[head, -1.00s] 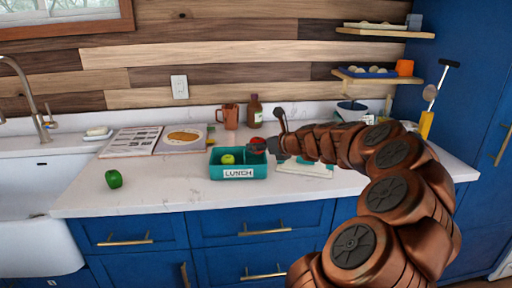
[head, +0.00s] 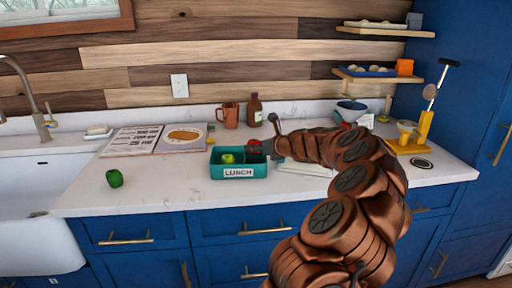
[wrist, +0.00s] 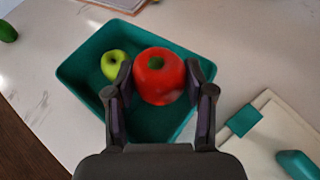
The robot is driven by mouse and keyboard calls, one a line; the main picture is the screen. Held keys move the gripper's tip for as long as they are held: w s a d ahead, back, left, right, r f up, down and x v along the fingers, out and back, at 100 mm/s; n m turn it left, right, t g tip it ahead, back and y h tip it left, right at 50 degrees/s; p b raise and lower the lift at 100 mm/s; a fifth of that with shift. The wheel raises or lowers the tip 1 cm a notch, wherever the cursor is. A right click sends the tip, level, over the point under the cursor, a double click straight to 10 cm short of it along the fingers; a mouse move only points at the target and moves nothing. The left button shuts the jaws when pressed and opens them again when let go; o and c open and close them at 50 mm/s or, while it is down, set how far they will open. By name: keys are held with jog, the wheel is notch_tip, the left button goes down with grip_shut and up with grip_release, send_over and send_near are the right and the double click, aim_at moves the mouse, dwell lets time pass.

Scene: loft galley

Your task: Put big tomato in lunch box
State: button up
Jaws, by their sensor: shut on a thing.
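The big red tomato (wrist: 158,76) is between the two fingers of my gripper (wrist: 160,95), which is shut on it. In the head view the tomato (head: 254,142) shows at the back right of the teal lunch box (head: 238,173), with my dark gripper (head: 254,150) around it. In the wrist view the tomato is over the right part of the lunch box (wrist: 80,75). I cannot tell whether it touches the box floor. A small yellow-green fruit (wrist: 113,65) lies in the box's left part.
A green pepper (head: 114,178) sits on the counter to the left. An open cookbook (head: 132,140), a copper mug (head: 229,116) and a brown bottle (head: 254,110) stand behind. A pale board (wrist: 270,140) lies right of the box. The counter's front left is clear.

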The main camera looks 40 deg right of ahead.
jog(key=shift+f, duration=0.6)
jog(key=o, duration=1.2)
jog(key=shift+r, duration=0.3)
jog(key=v, duration=0.8)
jog(key=b+v, duration=0.1)
jog(key=v, duration=0.3)
jog(key=shift+d+r, duration=0.15)
jog(key=shift+r, duration=0.2)
